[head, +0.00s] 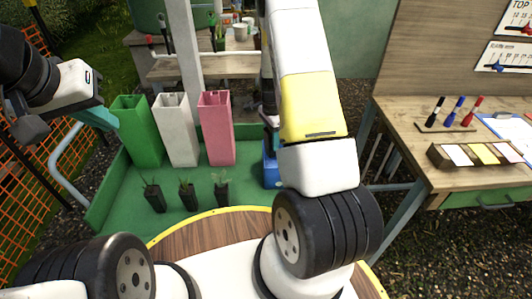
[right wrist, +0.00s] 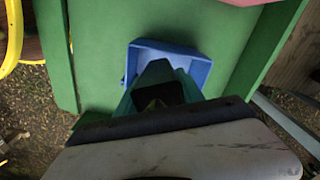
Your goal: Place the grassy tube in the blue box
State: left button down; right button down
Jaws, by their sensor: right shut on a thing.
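The blue box (head: 270,173) stands at the right end of the green bench, partly hidden behind my right arm in the head view. In the right wrist view the box (right wrist: 200,68) is open and lies just beyond my right gripper (right wrist: 163,95). That gripper is shut on a dark tube (right wrist: 160,73), which overlaps the box opening; its height above the box cannot be told. Its plant is mostly hidden. Several dark tubes with plants are in the scene: a left one (head: 154,199), a middle one (head: 187,196) and a leafier right one (head: 221,193). My left gripper (head: 97,117) is empty, high at the left.
Tall green (head: 138,135), white (head: 176,132) and pink (head: 215,130) bins stand behind the tubes. A wooden table (head: 400,110) with markers and a card holder (head: 478,156) is at the right. The bench front is clear around the tubes.

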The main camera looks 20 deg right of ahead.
jog(key=d+f+m, duration=0.1)
jog(key=f, duration=0.3)
jog(key=d+f+m, duration=0.1)
jog(key=f+m, duration=0.1)
jog(key=f, duration=0.2)
jog(key=w+f+m, duration=0.1)
jog(key=f+m, duration=0.1)
jog(key=f, duration=0.3)
jog(key=shift+d+f, duration=0.1)
jog(key=shift+d, duration=0.3)
jog(key=shift+f, duration=0.1)
jog(key=c, duration=0.7)
grip_release()
jog(key=shift+c, duration=0.2)
